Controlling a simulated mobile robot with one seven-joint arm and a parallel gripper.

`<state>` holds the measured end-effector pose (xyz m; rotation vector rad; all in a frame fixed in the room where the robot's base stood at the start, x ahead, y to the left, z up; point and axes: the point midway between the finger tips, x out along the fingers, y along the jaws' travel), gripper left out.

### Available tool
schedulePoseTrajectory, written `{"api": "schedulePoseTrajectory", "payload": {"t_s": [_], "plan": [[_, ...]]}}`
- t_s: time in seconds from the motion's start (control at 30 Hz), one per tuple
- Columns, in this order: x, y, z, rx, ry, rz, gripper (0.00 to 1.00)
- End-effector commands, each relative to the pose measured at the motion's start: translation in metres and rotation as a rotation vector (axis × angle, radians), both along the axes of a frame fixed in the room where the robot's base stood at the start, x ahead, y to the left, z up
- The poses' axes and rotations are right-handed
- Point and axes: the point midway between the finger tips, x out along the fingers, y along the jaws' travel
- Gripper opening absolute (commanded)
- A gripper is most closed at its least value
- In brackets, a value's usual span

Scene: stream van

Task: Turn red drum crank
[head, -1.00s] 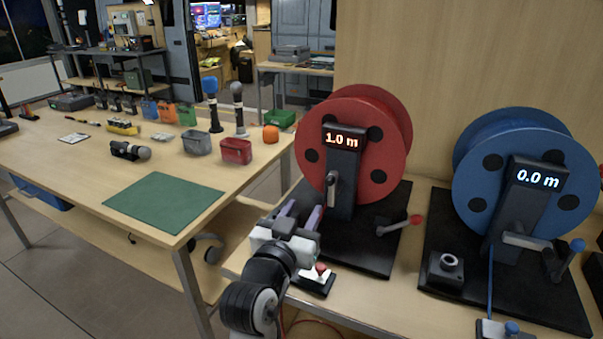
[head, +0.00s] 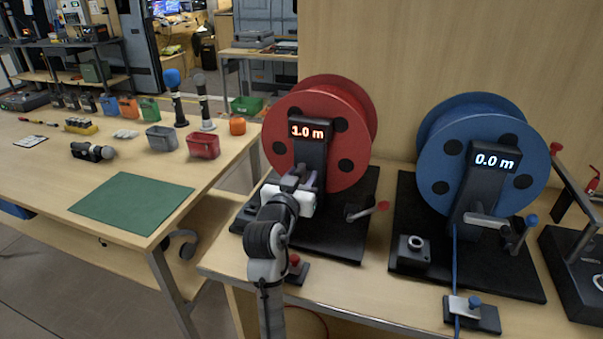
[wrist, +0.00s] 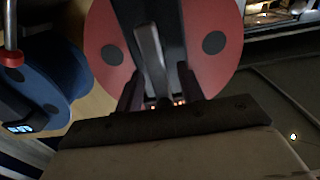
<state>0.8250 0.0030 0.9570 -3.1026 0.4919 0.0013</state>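The red drum (head: 335,98) stands on a black base (head: 335,245), with a dark post in front whose display (head: 313,131) reads 1.0 m. My gripper (head: 299,178) is at the front of this post and hides the crank in the head view. In the wrist view the red drum (wrist: 222,20) fills the upper middle. A grey metal crank bar (wrist: 150,52) shows between the two fingers of my gripper (wrist: 159,80). The fingers are apart, with visible space beside the bar. I cannot tell whether either finger touches it.
A worktable with a green mat (head: 130,210) and several tools is at left.

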Motion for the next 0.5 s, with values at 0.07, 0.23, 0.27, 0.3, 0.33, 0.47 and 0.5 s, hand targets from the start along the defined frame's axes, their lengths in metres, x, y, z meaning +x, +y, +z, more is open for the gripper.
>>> {"api": "schedulePoseTrajectory", "payload": {"t_s": [0.07,0.23,0.27,0.3,0.33,0.47,0.5], "plan": [[0.0035,-0.0015,0.0008,0.001,-0.001,0.0,0.38],[0.0052,-0.0017,0.0001,0.0,-0.001,0.0,0.38],[0.0051,-0.0017,0.0001,0.0,-0.001,0.0,0.38],[0.005,-0.0016,0.0001,0.0,-0.001,0.0,0.38],[0.0049,-0.0016,0.0001,0.0,-0.001,0.0,0.38],[0.0049,-0.0015,0.0001,0.0,-0.001,0.0,0.24],[0.0048,-0.0015,0.0001,0.0,-0.001,0.0,0.19]]}}
